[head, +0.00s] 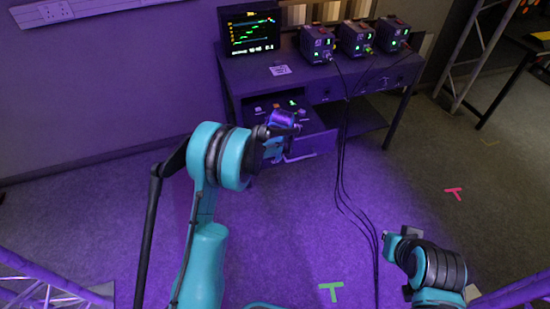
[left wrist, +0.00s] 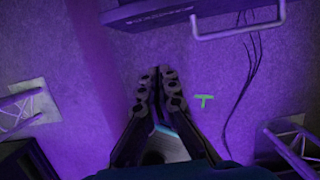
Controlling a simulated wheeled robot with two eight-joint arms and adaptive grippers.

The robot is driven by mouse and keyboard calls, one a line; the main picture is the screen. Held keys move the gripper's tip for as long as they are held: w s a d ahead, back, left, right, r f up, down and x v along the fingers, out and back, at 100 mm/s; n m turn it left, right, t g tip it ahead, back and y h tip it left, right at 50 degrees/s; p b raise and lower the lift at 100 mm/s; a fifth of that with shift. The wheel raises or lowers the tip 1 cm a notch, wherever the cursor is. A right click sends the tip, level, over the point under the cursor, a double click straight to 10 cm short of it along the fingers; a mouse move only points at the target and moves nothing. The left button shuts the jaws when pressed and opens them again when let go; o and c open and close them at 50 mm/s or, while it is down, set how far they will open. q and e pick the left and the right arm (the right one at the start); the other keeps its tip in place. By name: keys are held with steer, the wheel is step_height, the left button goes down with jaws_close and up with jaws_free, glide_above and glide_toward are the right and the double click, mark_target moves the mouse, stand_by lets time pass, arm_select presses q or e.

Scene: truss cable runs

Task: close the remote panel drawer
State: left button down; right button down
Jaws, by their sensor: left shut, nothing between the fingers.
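The remote panel drawer (head: 318,143) stands pulled out at the left of the dark desk, with small lit controls inside. Its front and bar handle (left wrist: 240,31) cross the top of the left wrist view. My left gripper (head: 290,124) is in front of the drawer in the head view and hides part of it. In the left wrist view its fingers (left wrist: 158,80) are together and empty, with floor visible between them and the drawer front. I cannot tell whether it touches the drawer. My right gripper (head: 390,238) is low at the right, away from the desk; its jaws are unclear.
The desk (head: 290,75) carries a monitor (head: 250,31) and several boxes, including one at the left (head: 317,43). Black cables (head: 341,170) hang from them across the floor. A green floor mark (head: 331,291) and a pink one (head: 454,193) lie on open carpet.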

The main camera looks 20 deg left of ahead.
arm_select(q)
steer(key=w+a+f+b, duration=0.3)
steer(key=w+f, duration=0.1)
steer(key=f, duration=0.1)
steer(key=shift+w, duration=0.2)
steer(key=shift+f, duration=0.1)
